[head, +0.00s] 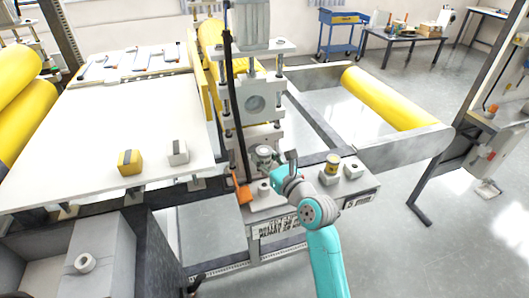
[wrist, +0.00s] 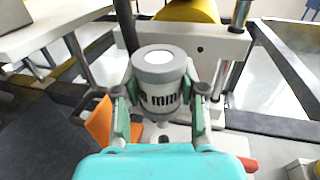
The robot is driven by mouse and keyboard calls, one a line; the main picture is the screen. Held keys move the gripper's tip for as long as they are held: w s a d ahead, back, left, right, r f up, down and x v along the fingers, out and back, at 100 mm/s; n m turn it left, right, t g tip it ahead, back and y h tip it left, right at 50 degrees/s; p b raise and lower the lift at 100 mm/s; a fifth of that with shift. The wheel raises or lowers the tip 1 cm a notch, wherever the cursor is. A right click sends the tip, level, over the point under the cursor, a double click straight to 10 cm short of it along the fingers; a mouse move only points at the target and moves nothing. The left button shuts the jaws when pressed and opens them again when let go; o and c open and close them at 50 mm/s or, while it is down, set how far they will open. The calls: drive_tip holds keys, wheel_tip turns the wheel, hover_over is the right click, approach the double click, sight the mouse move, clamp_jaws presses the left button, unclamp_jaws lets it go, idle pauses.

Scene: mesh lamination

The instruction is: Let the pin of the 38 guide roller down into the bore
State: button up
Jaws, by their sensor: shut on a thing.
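My gripper (head: 278,160) is shut on a grey and white guide roller (head: 264,152) at the machine's front. In the wrist view my gripper (wrist: 160,105) has one green finger on each side of the guide roller (wrist: 160,82). The roller is roughly upright with a pale round top. Its dark lettering ends in "mm"; the number cannot be read. Below it in the head view is a pale block with a round top (head: 264,188).
A yellow-topped roller (head: 332,165) and a grey roller (head: 353,168) stand on blocks to the right. An orange part (head: 243,192) is close at the left. The machine's upright frame (head: 255,102) rises just behind. A white table (head: 90,130) lies left.

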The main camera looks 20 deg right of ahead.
drive_tip(key=shift+f, duration=1.55)
drive_tip(key=shift+f, duration=2.55)
drive_tip(key=o, duration=1.3)
drive_tip(key=v, duration=1.2)
